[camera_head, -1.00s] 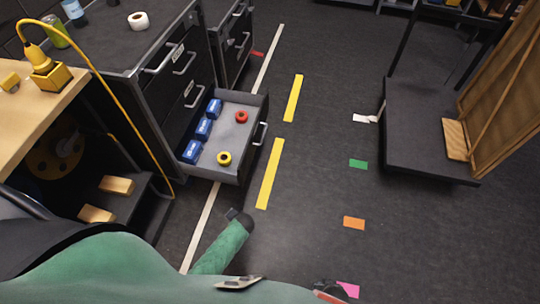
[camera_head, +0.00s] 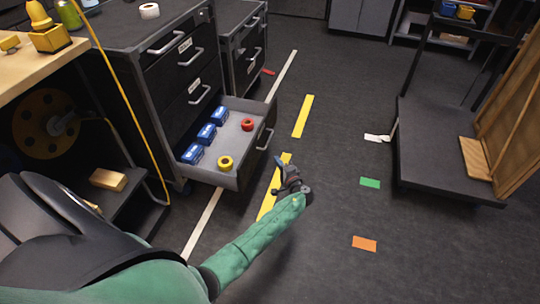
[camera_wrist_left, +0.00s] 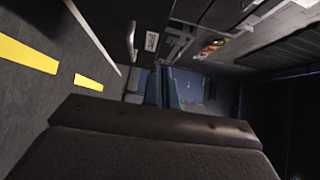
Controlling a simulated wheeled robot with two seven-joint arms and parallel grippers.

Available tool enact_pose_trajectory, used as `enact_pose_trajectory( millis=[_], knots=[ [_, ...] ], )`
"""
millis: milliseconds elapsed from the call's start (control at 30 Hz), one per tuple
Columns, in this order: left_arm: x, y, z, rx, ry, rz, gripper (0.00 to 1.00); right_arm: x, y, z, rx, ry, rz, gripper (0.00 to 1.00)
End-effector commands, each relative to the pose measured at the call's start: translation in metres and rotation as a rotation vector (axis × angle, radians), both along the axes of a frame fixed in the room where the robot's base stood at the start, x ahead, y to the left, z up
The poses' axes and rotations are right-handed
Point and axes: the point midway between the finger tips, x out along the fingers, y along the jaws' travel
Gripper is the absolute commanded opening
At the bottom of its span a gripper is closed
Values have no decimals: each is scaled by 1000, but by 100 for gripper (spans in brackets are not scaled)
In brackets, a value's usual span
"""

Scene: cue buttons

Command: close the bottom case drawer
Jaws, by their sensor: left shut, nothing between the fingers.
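The bottom case drawer (camera_head: 228,176) is pulled out of the dark tool case (camera_head: 125,60) in the head view. Its front face has a metal handle (camera_head: 265,139). Inside lie several blue boxes (camera_head: 206,133), a red roll (camera_head: 247,124) and a yellow roll (camera_head: 225,163). My left gripper (camera_head: 279,161) is shut and empty, just to the right of the drawer front in the picture. I cannot tell whether it touches. Its fingers (camera_wrist_left: 165,88) also show in the left wrist view. My right gripper is out of view.
A workbench (camera_head: 45,75) with a yellow hose stands at the left. A second drawer cabinet (camera_head: 240,45) stands behind the case. A flat cart (camera_head: 440,150) is at the right. The floor between, with yellow, green and orange marks, is clear.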

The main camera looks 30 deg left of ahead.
Motion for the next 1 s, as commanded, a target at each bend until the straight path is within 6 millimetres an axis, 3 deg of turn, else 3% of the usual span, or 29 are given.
enact_pose_trajectory(
  millis=[267, 700, 1000],
  knots=[
    [15, 23, 3, 6, -2, 1, 0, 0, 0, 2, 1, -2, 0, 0],
    [55, 89, 2, 4, 0, 1, 0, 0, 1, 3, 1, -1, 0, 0],
    [44, 120, 2, 3, -1, 0, 0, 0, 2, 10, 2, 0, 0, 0]
  ],
)
